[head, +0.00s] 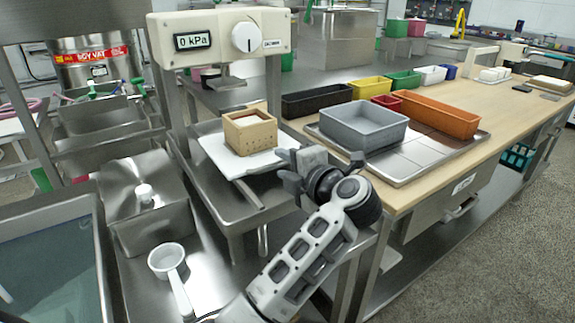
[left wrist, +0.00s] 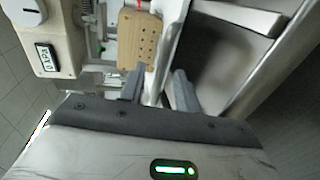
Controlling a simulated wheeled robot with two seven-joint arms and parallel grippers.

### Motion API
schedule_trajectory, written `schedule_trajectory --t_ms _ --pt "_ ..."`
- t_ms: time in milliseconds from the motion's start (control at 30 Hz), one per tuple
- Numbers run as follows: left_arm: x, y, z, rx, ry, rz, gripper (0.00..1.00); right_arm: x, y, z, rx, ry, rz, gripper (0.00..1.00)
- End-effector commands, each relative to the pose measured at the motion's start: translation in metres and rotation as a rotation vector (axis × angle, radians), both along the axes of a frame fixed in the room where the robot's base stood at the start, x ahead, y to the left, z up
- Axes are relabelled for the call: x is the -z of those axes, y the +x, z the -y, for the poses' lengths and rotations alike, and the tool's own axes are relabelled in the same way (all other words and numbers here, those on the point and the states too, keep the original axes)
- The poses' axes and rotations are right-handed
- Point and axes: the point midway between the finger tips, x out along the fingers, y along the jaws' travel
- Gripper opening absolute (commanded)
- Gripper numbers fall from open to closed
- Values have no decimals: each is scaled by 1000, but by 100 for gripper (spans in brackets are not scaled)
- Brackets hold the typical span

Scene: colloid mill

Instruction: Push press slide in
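The press slide (head: 226,160) is a white plate lying out in front of the press (head: 222,35), with a grey bar-shaped handle (head: 248,194) at its front. A wooden mould box with small holes (head: 250,132) stands on the plate, and it also shows in the left wrist view (left wrist: 138,38). My left gripper (head: 290,170) is just right of the slide, near its front corner. In the left wrist view its two fingers (left wrist: 158,90) are apart, with the slide's edge appearing near the gap. I cannot tell whether they touch it. My right gripper is not in view.
A grey bin (head: 363,135) stands on a metal tray (head: 440,155) at right, beside an orange bin (head: 435,115). A wooden counter edge lies close to my left gripper. A white ladle (head: 168,260) and a steel box (head: 145,205) are at left.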

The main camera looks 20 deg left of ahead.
Motion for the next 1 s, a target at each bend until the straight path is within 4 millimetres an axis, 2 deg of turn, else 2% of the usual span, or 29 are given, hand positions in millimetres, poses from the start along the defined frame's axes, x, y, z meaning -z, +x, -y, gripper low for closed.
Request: schedule_trajectory --t_ms 167,600,1000 --pt "-1 -2 4 1 -2 -1 33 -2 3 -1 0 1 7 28" --pt "-13 -36 56 2 -3 -1 33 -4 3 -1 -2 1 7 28" --pt "-16 -41 62 0 1 1 33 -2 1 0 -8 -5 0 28"
